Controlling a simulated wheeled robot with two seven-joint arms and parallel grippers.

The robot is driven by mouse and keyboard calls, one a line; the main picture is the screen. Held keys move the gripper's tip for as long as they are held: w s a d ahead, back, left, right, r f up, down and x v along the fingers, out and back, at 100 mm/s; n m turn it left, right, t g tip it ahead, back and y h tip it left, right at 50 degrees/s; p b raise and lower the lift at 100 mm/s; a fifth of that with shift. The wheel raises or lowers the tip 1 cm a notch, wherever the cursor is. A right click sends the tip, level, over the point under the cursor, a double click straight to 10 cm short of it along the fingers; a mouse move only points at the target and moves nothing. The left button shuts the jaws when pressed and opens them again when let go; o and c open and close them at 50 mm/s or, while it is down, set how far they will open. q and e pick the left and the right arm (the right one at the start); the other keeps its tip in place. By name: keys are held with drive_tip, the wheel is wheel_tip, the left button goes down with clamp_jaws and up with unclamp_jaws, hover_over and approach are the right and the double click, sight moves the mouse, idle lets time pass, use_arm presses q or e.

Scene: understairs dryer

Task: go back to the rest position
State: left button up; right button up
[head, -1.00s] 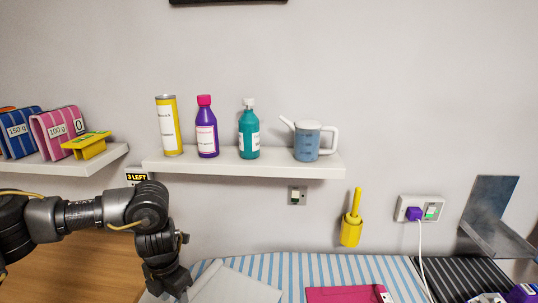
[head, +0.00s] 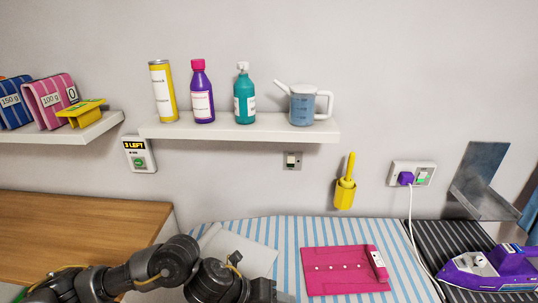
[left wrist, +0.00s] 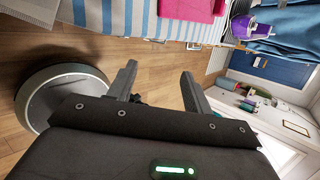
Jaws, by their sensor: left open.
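My left arm comes in from the left at the bottom of the head view, low in front of the striped ironing board (head: 290,262). Its end is at the lower edge, where the fingers are hard to make out. In the left wrist view my left gripper (left wrist: 160,88) is open, with its two fingers apart and nothing between them. Wooden floor shows beyond the fingers. My right gripper is in neither view.
A pink folded garment (head: 345,270) lies on the board, left of a purple iron (head: 488,268). A wall shelf (head: 240,130) holds bottles, a can and a jug (head: 302,106). A wooden worktop (head: 80,228) is at left.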

use_arm(q)
drive_tip(key=s+d+r+n+t+h, duration=0.1)
drive_tip(key=d+r+n+t+h, duration=0.15)
drive_tip(key=n, duration=0.35)
drive_tip(key=a+f+n+t+y, duration=0.45)
drive_tip(key=a+n, duration=0.65)
drive_tip(key=n, duration=0.5)
drive_tip(key=s+a+f+n+g+y, duration=0.3)
drive_tip(key=s+a+f+n, duration=0.25)
drive_tip(key=s+a, duration=0.35)
drive_tip(key=s+a+f+n+g+y, duration=0.3)
drive_tip(key=s+a+f+n+y, duration=0.1)
drive_tip(key=s+a+n, duration=0.4)
wheel_tip(320, 180, down, 26)
drive_tip(key=s+g, duration=0.1)
drive_tip(key=s, duration=0.1)
drive_tip(key=s+a+f, duration=0.1)
drive_tip(key=s+f, duration=0.7)
drive_tip(key=s+a+f+m+g, duration=0.1)
drive_tip(key=s+a+f, duration=0.1)
drive_tip(key=s+f, duration=0.5)
drive_tip(key=shift+s+a+f, duration=0.25)
drive_tip(key=shift+s+f, duration=0.1)
drive_tip(key=shift+s, duration=0.55)
